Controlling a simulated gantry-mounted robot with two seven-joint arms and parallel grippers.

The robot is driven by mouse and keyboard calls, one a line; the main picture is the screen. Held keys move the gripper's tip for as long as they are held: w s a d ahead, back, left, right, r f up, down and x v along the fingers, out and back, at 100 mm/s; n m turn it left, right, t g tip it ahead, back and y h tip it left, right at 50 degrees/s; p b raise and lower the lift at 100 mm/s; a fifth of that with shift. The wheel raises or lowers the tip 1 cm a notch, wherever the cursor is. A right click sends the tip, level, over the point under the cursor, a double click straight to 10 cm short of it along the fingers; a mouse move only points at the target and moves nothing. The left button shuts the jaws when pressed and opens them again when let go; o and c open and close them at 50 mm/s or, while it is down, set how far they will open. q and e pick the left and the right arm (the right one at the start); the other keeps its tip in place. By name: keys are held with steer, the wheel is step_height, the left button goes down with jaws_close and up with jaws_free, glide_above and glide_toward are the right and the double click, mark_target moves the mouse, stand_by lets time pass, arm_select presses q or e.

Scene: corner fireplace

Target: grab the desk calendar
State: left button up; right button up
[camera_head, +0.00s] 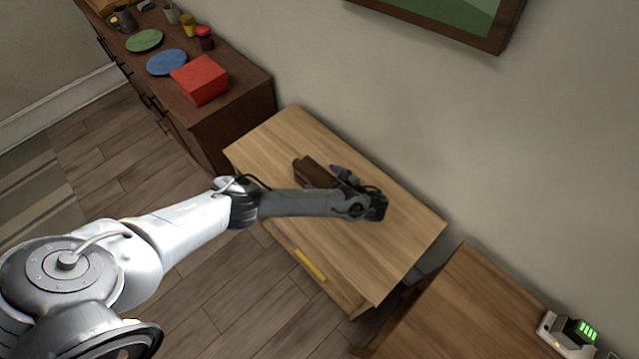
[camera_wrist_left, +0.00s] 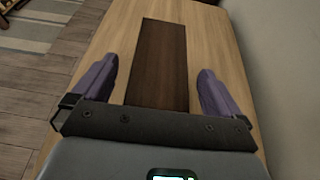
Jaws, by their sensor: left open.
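The desk calendar appears to be the dark brown, wood-like thing (camera_head: 312,171) on the light wooden table (camera_head: 275,140). My left arm reaches over the table, and part of the brown thing is hidden behind it. My left gripper (camera_wrist_left: 157,70) is open, its two purple-grey fingers standing apart on either side of the brown thing (camera_wrist_left: 158,50) in the left wrist view. There is a gap on each side, and neither finger visibly touches it. The calendar's face cannot be made out. My right gripper is not in view.
A dark sideboard (camera_head: 232,112) at upper left holds a red box (camera_head: 200,80), a blue plate (camera_head: 167,62), a green plate (camera_head: 144,40) and cups. Another brown wooden surface (camera_head: 460,310) stands at lower right with a green-lit device (camera_head: 580,332). The wall closes the far side.

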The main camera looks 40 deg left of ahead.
arm_select(q)
steer(key=shift+c, duration=0.5)
steer(key=c, duration=1.6)
steer(key=shift+r, duration=0.1)
